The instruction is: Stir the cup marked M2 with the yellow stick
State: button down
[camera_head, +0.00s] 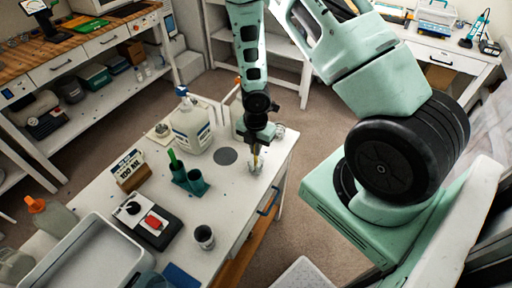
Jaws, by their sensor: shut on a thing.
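My gripper (260,143) is above the right part of the white table, pointing down, shut on a thin yellow stick (257,159). The stick's lower end meets a small clear cup (254,169) near the table's right edge; I cannot tell how deep it sits inside. Another clear cup (279,131) stands behind, to the right of the gripper. A cup with dark contents (204,236) stands at the front of the table. No M2 mark is readable on any cup at this size.
A teal holder (196,183) with a green stick, a flat dark disc (227,156) and a large pump bottle (191,128) stand left of the gripper. A sign (127,167), a black device with a red part (152,221) and a grey tray (91,252) are farther left.

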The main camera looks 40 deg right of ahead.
jog(key=shift+r+p, duration=3.35)
jog(key=shift+r, duration=0.25)
notch_tip(320, 180, up, 5)
jog(key=p, duration=0.5)
jog(key=shift+r, duration=0.15)
jog(key=shift+s, duration=0.1)
